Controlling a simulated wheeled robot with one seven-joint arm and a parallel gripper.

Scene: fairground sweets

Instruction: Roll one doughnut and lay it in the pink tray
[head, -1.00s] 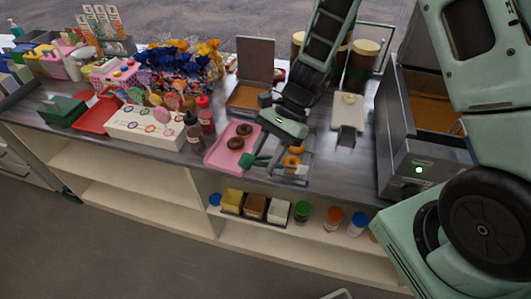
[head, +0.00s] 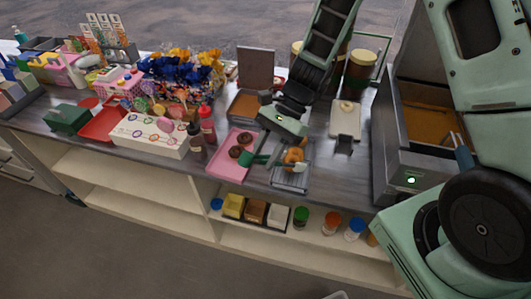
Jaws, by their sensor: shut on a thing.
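The pink tray (head: 219,166) lies on the counter near its front edge, with two dark brown doughnuts (head: 235,152) in it. Right of it a wire rack (head: 291,182) holds golden doughnuts (head: 294,155). My gripper (head: 274,162) reaches down from above between tray and rack, its green fingers low. It is shut on a doughnut, apparently a golden one at the rack's left side; the fingers and small size partly hide the hold. I cannot tell whether it is lifted clear of the rack.
A brown-filled shallow box (head: 245,106) with a raised lid stands behind the tray. Bottles (head: 207,125) and a white box (head: 147,133) stand left.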

